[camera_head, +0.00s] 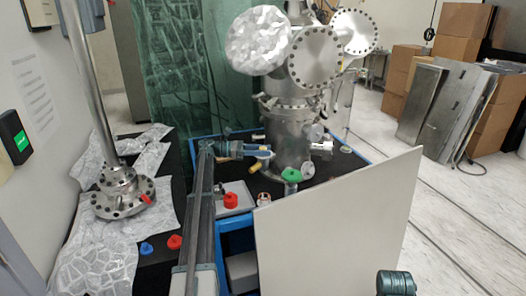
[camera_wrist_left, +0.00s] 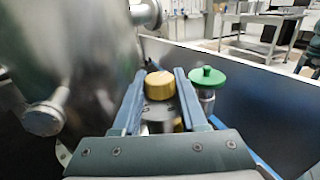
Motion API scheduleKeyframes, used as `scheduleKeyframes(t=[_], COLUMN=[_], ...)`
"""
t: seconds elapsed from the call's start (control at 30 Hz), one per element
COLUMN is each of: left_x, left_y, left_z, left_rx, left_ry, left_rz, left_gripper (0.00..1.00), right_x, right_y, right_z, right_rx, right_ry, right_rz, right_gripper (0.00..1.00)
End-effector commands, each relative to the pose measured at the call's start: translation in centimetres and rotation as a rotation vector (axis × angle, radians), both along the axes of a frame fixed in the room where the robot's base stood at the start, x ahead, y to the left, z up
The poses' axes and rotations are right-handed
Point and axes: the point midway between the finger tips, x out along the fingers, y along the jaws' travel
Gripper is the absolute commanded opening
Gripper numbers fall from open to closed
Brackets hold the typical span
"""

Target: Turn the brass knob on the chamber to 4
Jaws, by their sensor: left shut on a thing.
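The brass knob (camera_wrist_left: 159,86) is a short yellow-gold cylinder beside the steel chamber (camera_wrist_left: 75,55). In the left wrist view it sits between the two fingers of my left gripper (camera_wrist_left: 164,78), which is shut on it. In the head view my left arm reaches in to the chamber (camera_head: 290,140), and the left gripper (camera_head: 262,150) is at its near left side. The knob is mostly hidden there. No scale or number on the knob is legible, so its setting cannot be told.
A green knob (camera_wrist_left: 207,77) stands just right of the gripper; it also shows in the head view (camera_head: 291,175). A red knob (camera_head: 231,200) is nearer. A white panel (camera_head: 340,225) stands at the right front. A steel post (camera_head: 90,85) rises at left.

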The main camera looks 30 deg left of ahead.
Motion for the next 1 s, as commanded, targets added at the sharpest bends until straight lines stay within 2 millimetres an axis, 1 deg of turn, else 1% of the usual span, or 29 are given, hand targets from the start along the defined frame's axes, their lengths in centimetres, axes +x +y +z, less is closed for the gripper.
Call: scheduleKeyframes(t=[0.03,0.3,0.77,0.8,0.93,1.0], left_x=[0.26,0.12,0.05,0.05,0.05,0.04], left_y=[0.16,0.02,-0.1,-0.1,-0.09,-0.08], left_z=[0.02,0.02,0.03,0.03,0.02,0.02], left_rx=[-0.001,-0.001,-0.001,-0.001,-0.001,-0.001], left_ry=[0.0,0.0,0.0,0.0,0.0,0.0], left_rz=[-0.017,-0.075,-0.085,-0.085,-0.084,-0.084], left_gripper=[0.0,0.0,0.0,0.49,0.72,0.72], right_x=[0.0,0.0,0.0,0.0,0.0,0.0], right_y=[0.0,0.0,0.0,0.0,0.0,0.0], right_z=[0.0,0.0,0.0,0.0,0.0,0.0], right_rx=[0.0,0.0,0.0,0.0,0.0,0.0], right_ry=[0.0,0.0,0.0,0.0,0.0,0.0], right_rz=[0.0,0.0,0.0,0.0,0.0,0.0], right_gripper=[0.91,0.91,0.91,0.91,0.91,0.91])
